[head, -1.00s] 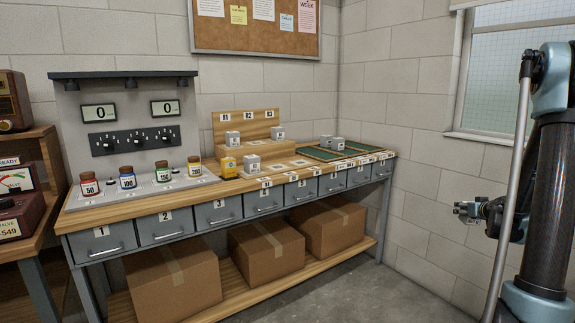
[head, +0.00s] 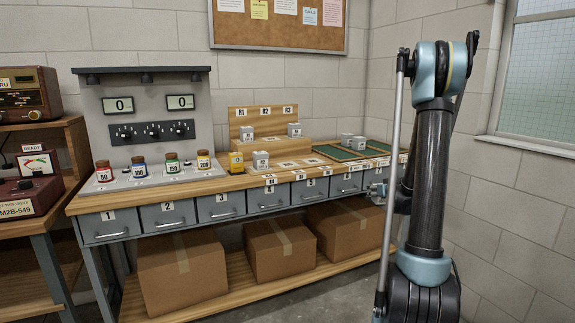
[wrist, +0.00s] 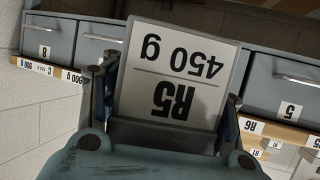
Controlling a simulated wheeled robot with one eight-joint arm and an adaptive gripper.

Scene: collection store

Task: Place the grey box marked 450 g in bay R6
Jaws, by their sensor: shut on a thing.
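My gripper (wrist: 165,112) is shut on the grey box (wrist: 180,60) in the wrist view. The box's pale face shows upside down and reads 450 g and R5. A finger lies along each side of it. In the head view my gripper (head: 378,190) is small, in front of the bench's right part; the box cannot be made out there. An upside-down R6 label (wrist: 250,127) is on the wooden edge at right in the wrist view, apart from the held box. The R6 bay's inside is not clear.
The wooden rack (head: 238,117) on the bench holds several small grey boxes. Green trays (head: 333,152) lie at right with grey boxes near. Jars (head: 138,168) stand at left. Drawers (head: 167,213) line the bench front.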

